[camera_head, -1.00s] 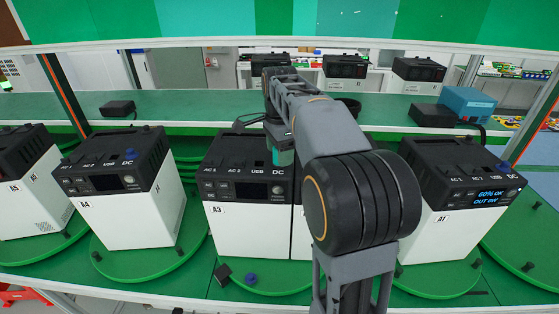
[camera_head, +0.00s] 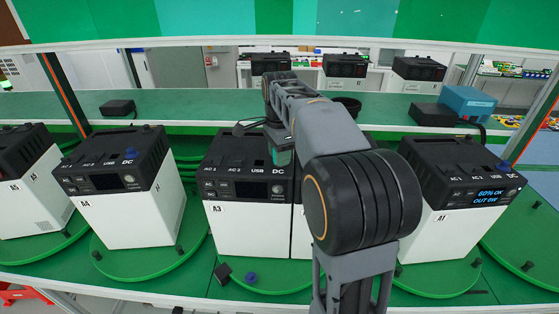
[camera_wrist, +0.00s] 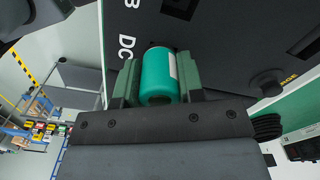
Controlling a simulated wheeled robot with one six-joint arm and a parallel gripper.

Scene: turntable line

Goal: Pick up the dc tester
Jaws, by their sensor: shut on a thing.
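The dc tester is a teal cylinder (camera_wrist: 158,76) between the two green fingers of my gripper (camera_wrist: 160,88) in the wrist view. My gripper is shut on it. Its end is close to the black top panel of a power station, beside the "DC" lettering; whether it is in the socket I cannot tell. In the head view my gripper (camera_head: 280,150) is low over the top right of power station A3 (camera_head: 245,180), near its DC label, with a bit of teal showing. My arm hides much of that area.
Power stations A4 (camera_head: 115,185) and A1 (camera_head: 460,190) stand either side on green turntables; A1's screen is lit. A blue cap (camera_head: 251,279) and a small black block (camera_head: 222,272) lie before A3. A blue box (camera_head: 467,103) is on the shelf behind.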

